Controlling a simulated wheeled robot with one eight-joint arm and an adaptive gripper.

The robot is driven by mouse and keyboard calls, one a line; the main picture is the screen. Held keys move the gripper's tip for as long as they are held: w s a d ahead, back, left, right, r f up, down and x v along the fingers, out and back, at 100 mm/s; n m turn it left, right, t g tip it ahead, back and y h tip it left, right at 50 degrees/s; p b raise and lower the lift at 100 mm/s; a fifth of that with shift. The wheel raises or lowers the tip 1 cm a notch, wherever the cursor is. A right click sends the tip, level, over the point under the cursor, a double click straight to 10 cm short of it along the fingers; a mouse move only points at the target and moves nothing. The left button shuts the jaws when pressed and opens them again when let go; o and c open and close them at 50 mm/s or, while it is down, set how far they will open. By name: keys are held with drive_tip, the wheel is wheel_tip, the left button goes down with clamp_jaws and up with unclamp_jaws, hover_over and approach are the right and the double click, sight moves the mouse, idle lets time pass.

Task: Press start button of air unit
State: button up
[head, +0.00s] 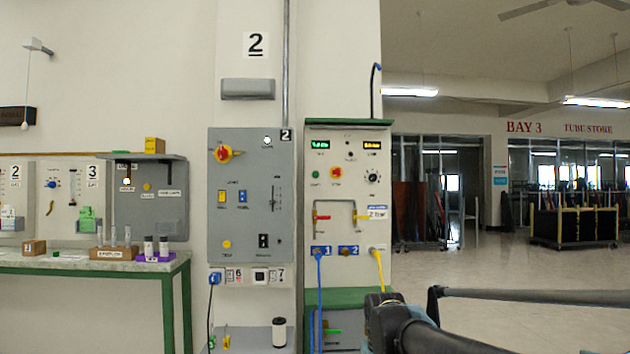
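The likely air unit (347,214) is a pale cabinet with green trim in the middle of the head view. Two small lit displays are at its top. A small green button (315,174), likely start, is on its upper left face. A red button on a yellow plate (336,173) sits just right of it, and a black dial (372,176) is further right. The button labels are too small to read surely. Parts of my arm show at the lower right, in front of and below the cabinet. My gripper is not seen.
A grey control panel (250,225) with a red and yellow switch stands left of the cabinet. A blue hose (319,285) and a yellow hose (379,268) hang from the cabinet's ports. A green-framed bench (100,268) is at left. Open floor (490,275) lies right.

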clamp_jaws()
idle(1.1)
